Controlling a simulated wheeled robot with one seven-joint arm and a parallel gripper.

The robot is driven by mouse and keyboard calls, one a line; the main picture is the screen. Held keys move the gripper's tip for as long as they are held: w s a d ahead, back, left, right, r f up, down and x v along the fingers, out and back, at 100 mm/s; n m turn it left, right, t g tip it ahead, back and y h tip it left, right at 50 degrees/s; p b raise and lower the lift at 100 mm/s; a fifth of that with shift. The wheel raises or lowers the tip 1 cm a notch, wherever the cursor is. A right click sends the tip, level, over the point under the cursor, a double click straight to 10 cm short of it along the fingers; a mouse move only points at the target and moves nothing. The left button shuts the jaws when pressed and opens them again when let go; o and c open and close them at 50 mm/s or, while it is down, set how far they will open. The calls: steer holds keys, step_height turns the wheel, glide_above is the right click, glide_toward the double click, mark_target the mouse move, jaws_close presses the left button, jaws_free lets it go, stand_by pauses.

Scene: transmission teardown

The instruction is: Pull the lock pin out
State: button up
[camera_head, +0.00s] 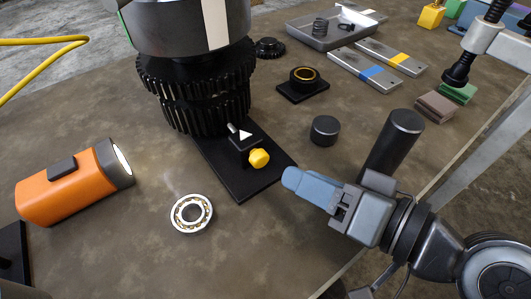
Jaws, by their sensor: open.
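The lock pin shows as a yellow knob (259,159) on the near right side of a small black block (242,142). A silver rod end sticks out on the block's far left side. The block has a white triangle on top and stands on a black base plate (256,184), beside a stack of black gears (205,95). My gripper (290,180), with blue fingers, is to the right of and nearer than the knob, pointing left. It is open, appears apart from the knob, and the gap between its fingers is hard to see from this angle.
An orange flashlight (72,184) lies at left, and a bearing (191,213) lies in front of the plate. A black cylinder (324,130) stands behind my gripper. A metal tray (324,34) and flat bars (364,70) are farther back. The front middle is bare.

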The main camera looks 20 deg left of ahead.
mark_target(263, 161)
steer(key=shift+p+x, duration=0.55)
steer(key=shift+x, duration=3.05)
jaws_close()
